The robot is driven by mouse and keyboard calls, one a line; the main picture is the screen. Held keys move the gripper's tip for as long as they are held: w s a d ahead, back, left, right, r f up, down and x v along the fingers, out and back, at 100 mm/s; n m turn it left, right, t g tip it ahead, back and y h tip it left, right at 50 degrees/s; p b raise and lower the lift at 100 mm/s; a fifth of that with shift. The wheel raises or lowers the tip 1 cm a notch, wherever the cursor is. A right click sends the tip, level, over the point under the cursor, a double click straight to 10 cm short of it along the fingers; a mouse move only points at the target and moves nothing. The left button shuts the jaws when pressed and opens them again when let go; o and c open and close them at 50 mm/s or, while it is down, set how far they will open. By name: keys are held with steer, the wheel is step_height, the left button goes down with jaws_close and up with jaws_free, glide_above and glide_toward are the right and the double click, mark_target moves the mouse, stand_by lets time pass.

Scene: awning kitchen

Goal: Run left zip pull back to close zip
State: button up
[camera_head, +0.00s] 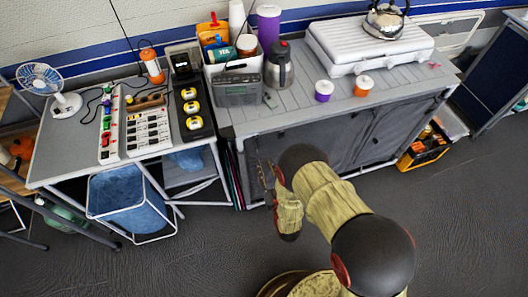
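The grey cabinet (345,143) has a dark front with several panels under its pale slatted top. Upright seams show on this front, but no zip pull can be made out at this size. My gripper (264,180) is at the lower left part of the cabinet front, close to it; whether it touches cannot be told. It is small, dark and partly hidden by my wrist and arm. I cannot tell whether its fingers are open or shut, or whether they hold anything. My arm covers part of the front's left half.
On the cabinet top stand a white stove (370,48) with a kettle (385,18), a flask (279,66), cups and a grey radio (238,92). A table (75,150) with a fan and a blue bin (128,200) are at left. An orange-black crate (424,150) is at right. Dark floor is free in front.

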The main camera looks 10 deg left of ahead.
mark_target(258, 145)
steer(key=b+x, duration=0.1)
steer(key=x, duration=0.6)
steer(key=shift+w+r+b, duration=0.35)
steer(key=shift+r+b, duration=0.05)
steer(key=shift+r, duration=0.05)
steer(key=shift+a, duration=0.15)
steer(key=shift+c, duration=1.4)
steer(key=c, duration=0.4)
jaws_close()
